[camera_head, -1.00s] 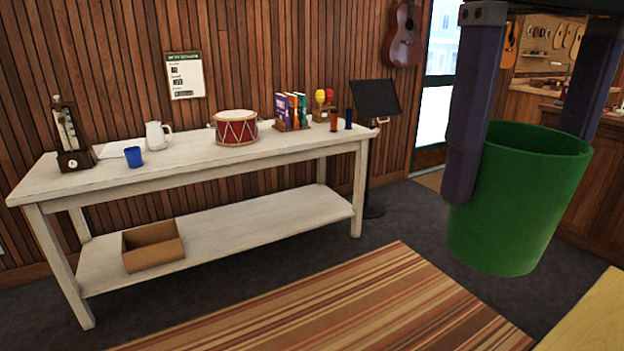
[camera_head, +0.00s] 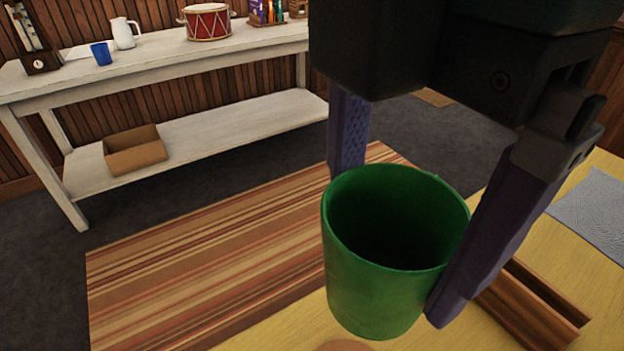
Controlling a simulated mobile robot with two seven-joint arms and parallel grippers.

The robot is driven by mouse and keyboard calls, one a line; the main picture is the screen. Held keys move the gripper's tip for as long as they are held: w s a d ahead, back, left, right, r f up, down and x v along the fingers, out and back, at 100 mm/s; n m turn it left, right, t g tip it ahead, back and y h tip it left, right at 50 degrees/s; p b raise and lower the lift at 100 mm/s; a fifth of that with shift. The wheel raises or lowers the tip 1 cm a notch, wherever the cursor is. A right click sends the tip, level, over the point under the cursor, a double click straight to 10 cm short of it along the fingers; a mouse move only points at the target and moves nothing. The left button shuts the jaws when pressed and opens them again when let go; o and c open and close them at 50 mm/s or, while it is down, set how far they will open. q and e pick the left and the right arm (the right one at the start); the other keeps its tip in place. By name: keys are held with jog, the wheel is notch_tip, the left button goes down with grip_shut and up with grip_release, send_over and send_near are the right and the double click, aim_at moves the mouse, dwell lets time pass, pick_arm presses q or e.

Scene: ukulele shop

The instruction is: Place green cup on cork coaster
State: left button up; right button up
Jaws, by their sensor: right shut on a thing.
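The green cup (camera_head: 372,285) is upright and empty as far as I can see inside. My right gripper (camera_head: 393,250) is shut on it, one dark finger on its right side and the other behind its rim at the back left. The cup appears above the front part of a yellow table. A tan rounded edge, possibly the cork coaster (camera_head: 343,346), shows at the bottom of the view just below the cup. Most of it is cut off by the frame or hidden by the cup. My left gripper is not in view.
On the yellow table (camera_head: 270,338), a brown wooden grooved piece (camera_head: 530,305) lies right of the cup and a grey cloth (camera_head: 598,212) farther right. A striped rug (camera_head: 200,265) and a white bench (camera_head: 215,62) with a blue cup (camera_head: 101,53) lie beyond.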

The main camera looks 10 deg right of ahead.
notch_tip(320, 180, down, 20)
jog(key=b, duration=0.4)
jog(key=shift+s+b, duration=0.1)
jog(key=shift+b, duration=0.2)
jog(key=shift+f, duration=0.2)
jog(key=o, duration=1.1)
jog(key=shift+o, duration=0.2)
